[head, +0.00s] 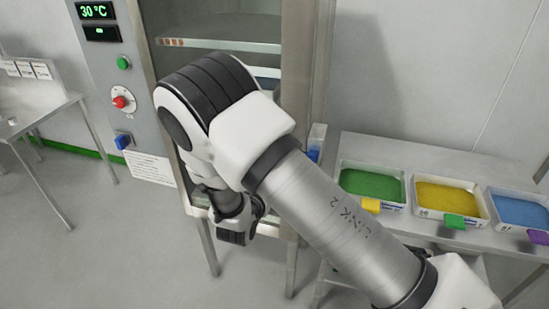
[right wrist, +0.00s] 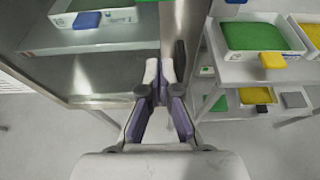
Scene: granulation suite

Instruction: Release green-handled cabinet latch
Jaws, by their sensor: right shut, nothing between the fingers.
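The steel cabinet (head: 298,60) stands behind my right arm in the head view, with shelves behind its front. My right gripper (right wrist: 159,72) is shut and empty in the right wrist view, its fingertips in front of the cabinet's upright edge (right wrist: 190,25). A dark upright bar (right wrist: 180,62) stands just right of the fingertips; I cannot tell whether they touch. No green latch handle shows clearly. A thin green strip (right wrist: 148,1) is cut off at the top edge, and I cannot tell what it is. My right arm hides much of the cabinet front in the head view.
A control panel (head: 108,70) with a green and a red button is left of my arm. Right, a shelf table holds green (head: 372,186), yellow (head: 447,198) and blue (head: 522,211) trays. A side table (head: 40,108) stands far left. The floor at lower left is clear.

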